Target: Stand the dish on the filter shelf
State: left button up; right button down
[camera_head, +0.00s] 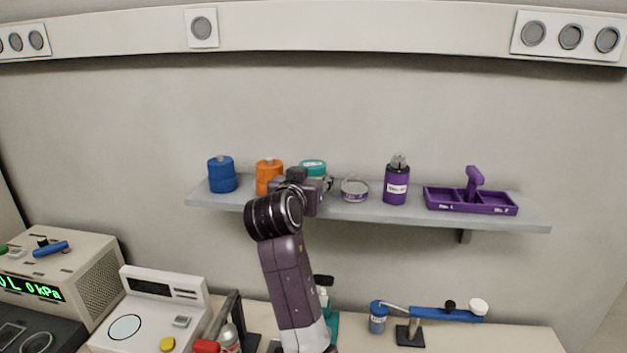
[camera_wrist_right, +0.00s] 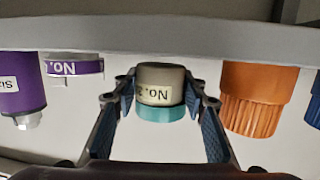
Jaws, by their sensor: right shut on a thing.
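A round dish (camera_head: 313,165) with a teal band shows just above my right gripper (camera_head: 315,183) at the shelf in the head view. The gripper hides most of it there. In the right wrist view, which is upside down, the dish (camera_wrist_right: 160,92) has a grey body, a teal part and a label reading "No.". The fingers (camera_wrist_right: 163,100) are shut on its two sides. The dish looks upright, with its base close to the filter shelf (camera_wrist_right: 160,35). I cannot tell whether it touches. The shelf (camera_head: 400,215) runs along the wall. My left gripper is not in view.
On the shelf stand a blue container (camera_head: 222,175), an orange container (camera_head: 267,177), a small clear dish with purple label (camera_head: 355,190), a purple bottle (camera_head: 396,184) and a purple tray (camera_head: 472,208). Instruments (camera_head: 155,310) and a blue-handled tool (camera_head: 440,314) occupy the bench below.

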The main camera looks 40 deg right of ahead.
jog(key=shift+f, duration=0.5)
jog(key=c, duration=1.2)
grip_release()
jog(key=shift+f, duration=0.1)
jog(key=shift+b+v, duration=1.75)
jog(key=shift+v, duration=4.3)
